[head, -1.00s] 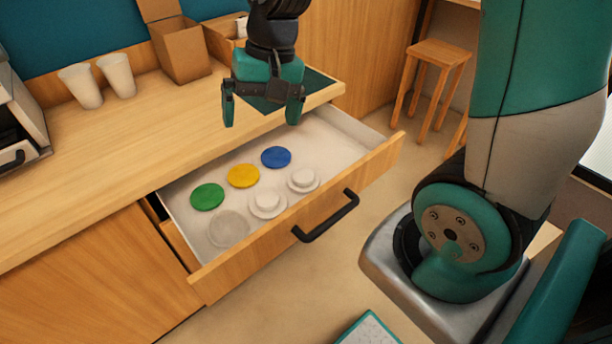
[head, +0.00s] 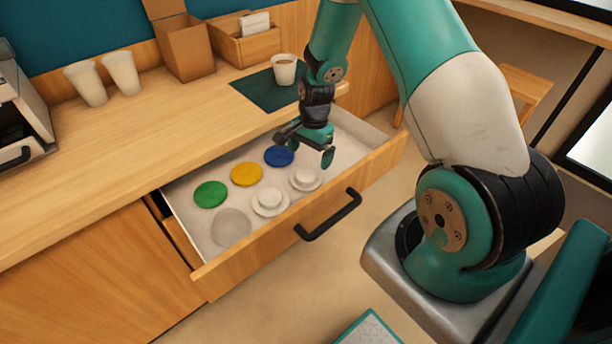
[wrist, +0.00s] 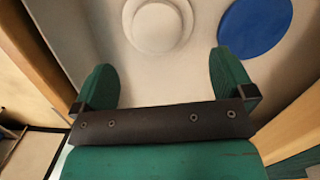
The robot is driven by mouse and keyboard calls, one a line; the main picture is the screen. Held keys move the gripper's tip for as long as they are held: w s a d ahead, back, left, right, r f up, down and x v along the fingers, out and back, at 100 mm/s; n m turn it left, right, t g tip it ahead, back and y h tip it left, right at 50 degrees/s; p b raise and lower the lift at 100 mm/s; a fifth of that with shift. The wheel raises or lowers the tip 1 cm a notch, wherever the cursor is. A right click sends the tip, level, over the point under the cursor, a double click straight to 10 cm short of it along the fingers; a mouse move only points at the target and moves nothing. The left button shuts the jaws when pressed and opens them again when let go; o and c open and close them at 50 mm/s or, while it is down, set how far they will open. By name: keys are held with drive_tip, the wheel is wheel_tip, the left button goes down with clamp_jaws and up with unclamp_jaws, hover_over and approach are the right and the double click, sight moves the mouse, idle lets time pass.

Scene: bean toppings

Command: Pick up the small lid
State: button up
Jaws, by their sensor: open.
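Two white lids with raised round centres lie in the open drawer in the head view: one on the right (head: 306,179) and one in the middle (head: 270,201). I cannot tell for certain which one is the small lid. My gripper (head: 307,150) is open and empty above the drawer's right part, above and a little behind the right white lid. In the wrist view, a white lid (wrist: 157,27) lies ahead of my open fingers (wrist: 165,65), roughly centred between them and apart from them.
The drawer (head: 345,140) also holds blue (head: 279,156), yellow (head: 247,174) and green (head: 210,194) discs and a clear, pale disc (head: 231,227). The drawer's front has a black handle (head: 328,216). A cup (head: 284,69) stands on a dark mat (head: 262,91) on the counter.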

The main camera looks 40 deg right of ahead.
sight(306, 174)
drive_tip(key=shift+a+f, duration=0.15)
drive_tip(key=shift+f, duration=0.6)
drive_tip(key=f, duration=0.1)
drive_tip(key=a+f, duration=0.1)
drive_tip(key=f+p, duration=0.1)
drive_tip(key=f, duration=0.1)
drive_tip(key=shift+s+a, duration=0.25)
drive_tip(key=shift+s, duration=0.05)
drive_tip(key=shift+f, duration=0.55)
drive_tip(key=c, duration=0.5)
